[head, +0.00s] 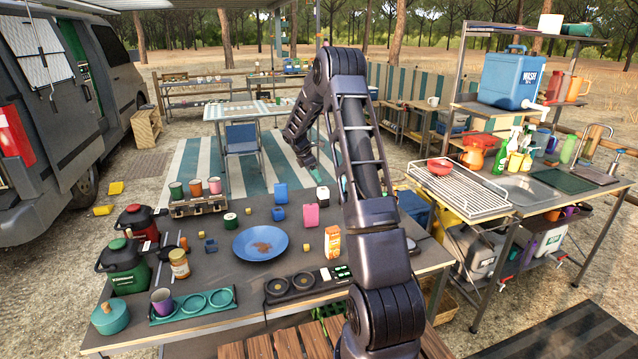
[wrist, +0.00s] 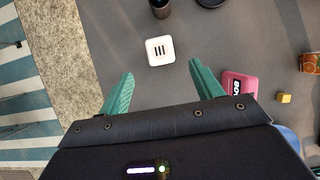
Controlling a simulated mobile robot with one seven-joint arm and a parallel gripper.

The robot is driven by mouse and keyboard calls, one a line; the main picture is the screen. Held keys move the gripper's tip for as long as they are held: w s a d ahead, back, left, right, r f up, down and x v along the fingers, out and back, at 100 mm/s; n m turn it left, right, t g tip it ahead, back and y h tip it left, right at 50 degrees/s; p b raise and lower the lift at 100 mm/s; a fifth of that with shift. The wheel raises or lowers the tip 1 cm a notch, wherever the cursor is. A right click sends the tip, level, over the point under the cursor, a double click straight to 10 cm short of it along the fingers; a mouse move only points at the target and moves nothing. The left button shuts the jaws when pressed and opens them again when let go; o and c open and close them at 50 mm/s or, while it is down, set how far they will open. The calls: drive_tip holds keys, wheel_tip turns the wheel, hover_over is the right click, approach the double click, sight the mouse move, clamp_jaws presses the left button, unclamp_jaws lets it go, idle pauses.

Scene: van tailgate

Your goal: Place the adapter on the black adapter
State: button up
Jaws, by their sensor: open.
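A small white block with three dark slots, likely the adapter (wrist: 160,50), lies on the grey table ahead of my gripper in the wrist view. It also shows near the table's far edge in the head view (head: 322,196). A dark object (wrist: 160,8), cut off by the wrist view's top edge, stands near it; I cannot tell if it is the black adapter. My gripper (wrist: 160,88) is open, its two teal fingers apart with nothing between them. In the head view my gripper (head: 312,168) hangs above the far side of the table, and my arm hides part of the tabletop.
A pink item (head: 311,215) is close to the right finger in the wrist view. A blue plate (head: 260,243), an orange carton (head: 332,243), a blue container (head: 281,193) and small yellow cubes share the table (head: 225,270). Another dark round thing (wrist: 211,3) is at the wrist view's top.

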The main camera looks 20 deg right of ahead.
drive_tip(key=s+a+r+m+t+y, duration=0.15)
drive_tip(key=s+r+m, duration=0.25)
drive_tip(key=s+r, duration=0.75)
drive_tip(key=s+a+r+m+t, duration=0.1)
drive_tip(key=s+a+r+m, duration=0.3)
drive_tip(key=s+r, duration=0.75)
drive_tip(key=s+a+m+t+y, duration=0.2)
drive_tip(key=s+m, duration=0.8)
drive_tip(key=s, duration=2)
drive_tip(key=shift+a+y, duration=0.65)
drive_tip(key=shift+a, duration=0.15)
drive_tip(key=shift+f, duration=0.1)
